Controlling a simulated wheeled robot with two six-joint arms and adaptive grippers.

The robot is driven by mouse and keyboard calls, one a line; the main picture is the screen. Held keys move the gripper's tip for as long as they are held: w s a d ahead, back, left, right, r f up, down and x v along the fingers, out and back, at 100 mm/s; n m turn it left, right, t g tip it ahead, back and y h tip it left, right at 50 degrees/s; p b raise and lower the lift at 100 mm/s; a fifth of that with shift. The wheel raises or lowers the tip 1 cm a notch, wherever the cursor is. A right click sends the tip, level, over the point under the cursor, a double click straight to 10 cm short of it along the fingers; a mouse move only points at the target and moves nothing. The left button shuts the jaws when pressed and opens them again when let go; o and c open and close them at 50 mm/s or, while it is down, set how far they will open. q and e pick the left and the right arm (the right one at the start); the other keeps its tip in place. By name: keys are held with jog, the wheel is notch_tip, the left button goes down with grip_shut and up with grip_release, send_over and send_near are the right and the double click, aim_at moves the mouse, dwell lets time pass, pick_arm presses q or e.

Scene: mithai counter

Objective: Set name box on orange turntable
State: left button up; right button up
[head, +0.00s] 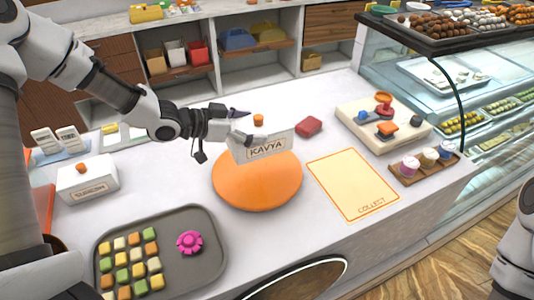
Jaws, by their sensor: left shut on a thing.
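The name box (266,150) is a white box with a label reading KAVYA on its front. My left gripper (243,125) is shut on it at its upper left. The box is over the back part of the round orange turntable (257,188); I cannot tell whether it touches the surface. The front of the turntable is bare. A small orange piece (258,119) shows at the top of the box, by the gripper. Part of my right arm shows at the right edge, but its gripper is out of the picture.
A cream COLLECT mat (353,205) lies right of the turntable. A grey tray (196,262) with sweets is at front left, a white labelled box (88,181) at left. A raised board (410,127) and wooden cup tray (425,175) stand right.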

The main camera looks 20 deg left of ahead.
pick_arm(q)
notch_tip(320, 180, down, 10)
jog(key=shift+r+p, duration=0.1)
jog(key=shift+p, duration=0.5)
jog(key=shift+s, duration=0.15)
jog(key=o, duration=0.8)
jog(key=shift+o, duration=0.5)
